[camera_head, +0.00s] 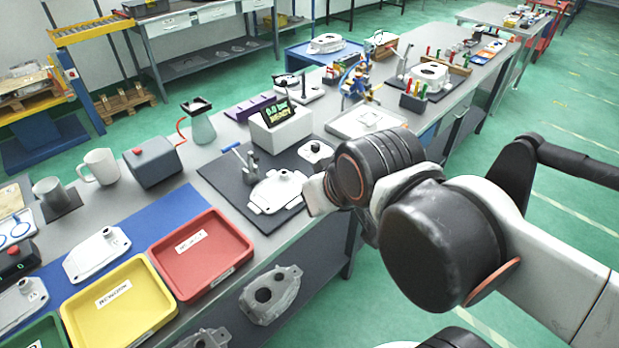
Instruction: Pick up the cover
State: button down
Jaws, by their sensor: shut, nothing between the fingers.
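Several flat, pale metal castings could be the cover; I cannot tell which one is meant. One casting with a raised round boss (277,191) lies on the dark mat (236,186) in the middle of the bench. Another similar casting (97,254) lies on the blue mat (172,217) behind the yellow tray. My gripper (316,196) is just right of the casting on the dark mat, seen mostly from behind and partly hidden by my wrist. It is shut and empty. Its fingertips and its height above the mat are not clear.
A red tray (243,262) and a yellow tray (168,322) stand at the bench's near edge. A small metal fixture (247,166) and a display box (281,128) stand behind the casting. A small plate (315,151) lies near my wrist. Larger castings (270,296) sit on the lower shelf.

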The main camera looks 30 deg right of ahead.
aim_at(276, 192)
jog(key=i+l, duration=0.15)
jog(key=l, duration=0.15)
jog(key=i+l, duration=0.2)
jog(key=i+l+u, duration=0.1)
jog(key=l, duration=0.35)
jog(key=i+l, duration=0.25)
